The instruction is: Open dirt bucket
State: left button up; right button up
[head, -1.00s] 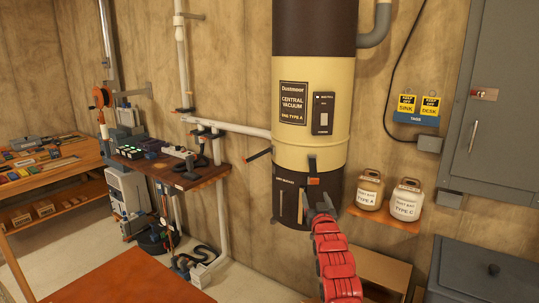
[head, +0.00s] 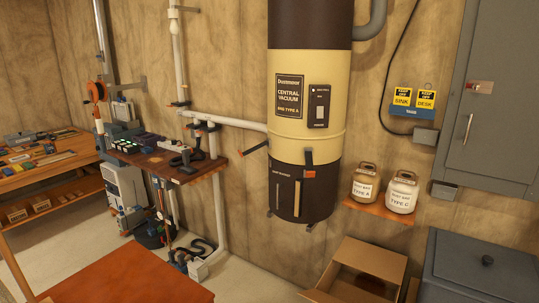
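The dirt bucket (head: 285,197) is the dark lower section of the wall-mounted central vacuum (head: 335,88). It sits flush under the cream body. A dark latch with an orange tip (head: 308,165) shows at the seam on the front, and another lever with an orange end (head: 257,147) sticks out at the left side. A pale vertical strip and a darker handle-like bar show on the bucket's front. Neither of my grippers is in the head view.
A shelf (head: 378,207) right of the bucket holds two dust bag jars, type A (head: 364,184) and type C (head: 401,194). An open cardboard box (head: 368,262) and a grey chest (head: 480,275) stand below right. A reddish tabletop (head: 125,278) fills the lower left foreground.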

aim_at(294, 198)
jog(key=i+l+u, duration=0.15)
jog(key=i+u, duration=0.2)
jog(key=i+l+u, duration=0.2)
jog(key=u, duration=0.2)
jog(key=i+l+u, duration=0.35)
jog(key=k, duration=0.1)
